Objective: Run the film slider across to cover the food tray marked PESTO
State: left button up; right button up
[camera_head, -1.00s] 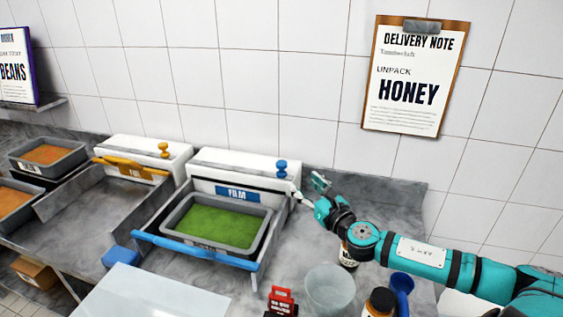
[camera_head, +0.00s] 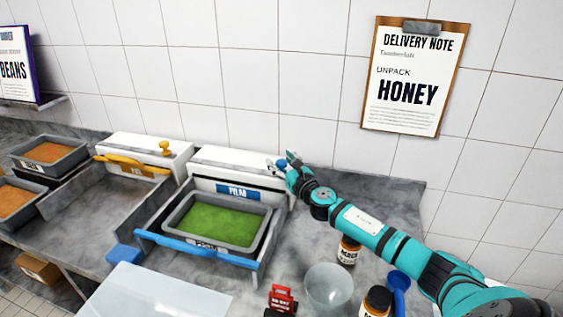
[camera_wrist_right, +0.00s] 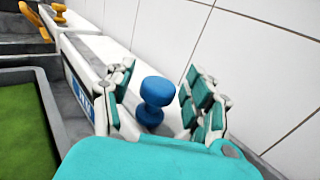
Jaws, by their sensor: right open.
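The food tray (camera_head: 249,241) is grey with green food and sits in the bay of the blue-labelled film dispenser (camera_head: 218,165). Its front label (camera_head: 205,245) is partly hidden by the blue bar (camera_head: 190,246) that runs across the bay's front. The blue slider knob (camera_wrist_right: 152,112) stands on top of the dispenser's right end. My right gripper (camera_wrist_right: 160,98) is open, with one finger on each side of the knob, not visibly closed on it. My left gripper is not in view.
A second dispenser with a yellow knob (camera_head: 165,147) and yellow bar stands to the left, its bay empty. Trays of orange food (camera_head: 78,164) are at far left. Bottles (camera_head: 348,250), a clear bowl (camera_head: 328,289) and a blue scoop (camera_head: 398,285) stand below my right arm.

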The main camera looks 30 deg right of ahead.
grip_shut()
jog(key=shift+f, duration=0.1)
jog(key=shift+w, duration=0.1)
dwell(0.3)
